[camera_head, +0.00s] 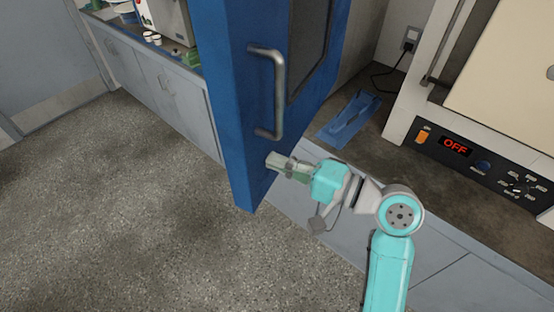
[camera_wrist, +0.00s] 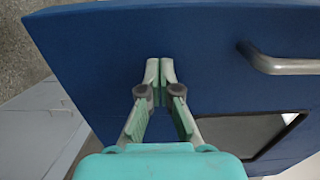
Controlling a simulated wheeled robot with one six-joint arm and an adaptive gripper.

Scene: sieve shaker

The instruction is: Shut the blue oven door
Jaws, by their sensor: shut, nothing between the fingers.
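The blue oven door (camera_head: 228,90) stands open, swung out past the edge of the counter. Its face with the metal handle (camera_head: 278,95) and dark window (camera_head: 311,45) is turned to the right. My gripper (camera_head: 270,160) is shut and empty, close to this face below the handle. In the wrist view the fingertips (camera_wrist: 160,70) point at the plain blue door panel (camera_wrist: 100,45), with the handle (camera_wrist: 285,63) to the right. I cannot tell whether the fingertips touch the door. The oven's inside is hidden.
A blue flat piece (camera_head: 349,118) lies on the counter right of the door. A cream device with an "OFF" display (camera_head: 456,146) stands at the right. Grey cabinets (camera_head: 160,85) line the back left. The floor (camera_head: 120,210) left of the door is clear.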

